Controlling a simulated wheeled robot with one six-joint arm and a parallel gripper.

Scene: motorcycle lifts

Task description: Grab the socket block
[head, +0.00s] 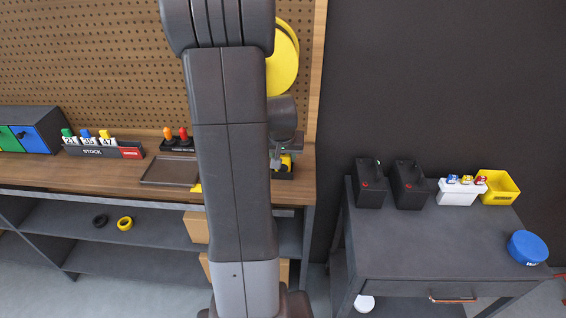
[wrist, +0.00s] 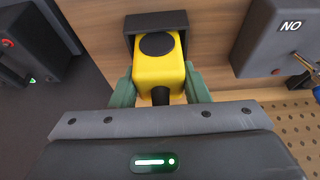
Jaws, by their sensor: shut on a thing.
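The socket block (wrist: 158,68) is a yellow block with a black round face on top, seen in the wrist view. The two green fingers of my gripper (wrist: 158,92) are shut on its left and right sides. A dark holder (wrist: 130,26) surrounds its far end, and I cannot tell whether the block still touches it. In the head view a small yellow part, apparently the socket block (head: 286,163), shows at the right end of the wooden bench, beside my arm. My arm hides most of the gripper there.
The wooden bench (head: 60,176) carries a dark tray (head: 170,172), a STOCK rack (head: 100,151) and a holder with orange and red tops (head: 177,143). A pegboard (head: 90,55) rises behind. The dark side table (head: 440,245) at right has free room in its middle.

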